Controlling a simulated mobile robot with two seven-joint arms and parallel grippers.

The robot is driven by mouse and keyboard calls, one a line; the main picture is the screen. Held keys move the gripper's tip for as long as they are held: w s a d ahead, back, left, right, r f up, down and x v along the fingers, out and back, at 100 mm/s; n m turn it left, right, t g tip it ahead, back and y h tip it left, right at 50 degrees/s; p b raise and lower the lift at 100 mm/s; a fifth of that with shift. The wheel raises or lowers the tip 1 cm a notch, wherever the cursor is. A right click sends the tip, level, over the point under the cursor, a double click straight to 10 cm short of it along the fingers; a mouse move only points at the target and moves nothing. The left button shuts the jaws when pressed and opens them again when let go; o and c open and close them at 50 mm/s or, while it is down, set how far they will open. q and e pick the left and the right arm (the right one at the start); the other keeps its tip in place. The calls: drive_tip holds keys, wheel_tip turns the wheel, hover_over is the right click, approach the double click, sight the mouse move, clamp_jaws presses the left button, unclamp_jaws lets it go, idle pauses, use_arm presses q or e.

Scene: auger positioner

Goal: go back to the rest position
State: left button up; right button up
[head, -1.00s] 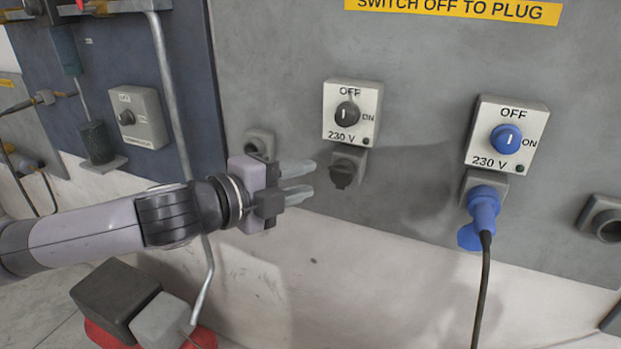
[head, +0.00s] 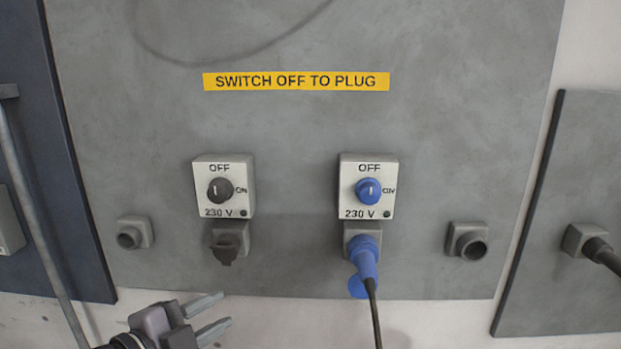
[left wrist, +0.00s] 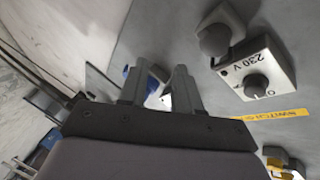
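My left gripper (head: 215,318) is at the lower left of the head view, below the switch panel (head: 290,130). Its two fingers are apart with nothing between them, and they touch nothing that I can see. In the left wrist view the fingers (left wrist: 158,90) also stand apart. My right gripper is in neither view.
The panel carries a black-knob switch (head: 221,188) over a capped socket (head: 229,243) and a blue-knob switch (head: 368,190) over a socket holding a blue plug (head: 364,262) with a hanging cable. A grey pipe (head: 40,215) runs down at left.

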use_arm(q)
drive_tip(key=s+f+n+y, duration=0.1)
drive_tip(key=s+f+n, duration=0.3)
drive_tip(key=f, duration=0.5)
drive_tip(key=s+f+n+y, duration=0.2)
drive_tip(key=f+n, duration=0.4)
drive_tip(key=f, duration=0.3)
drive_tip(key=s+a+f+n+g+y, duration=0.1)
drive_tip(key=s+a+f+n, duration=0.1)
drive_tip(key=s+f, duration=0.4)
drive_tip(key=s+a+f+n+g+y, duration=0.1)
drive_tip(key=s+a+f+n+g, duration=0.1)
drive_tip(key=s+f, duration=0.4)
drive_tip(key=shift+a+n+y, duration=0.4)
drive_tip(key=shift+a+n, duration=0.05)
drive_tip(key=shift+n, duration=0.45)
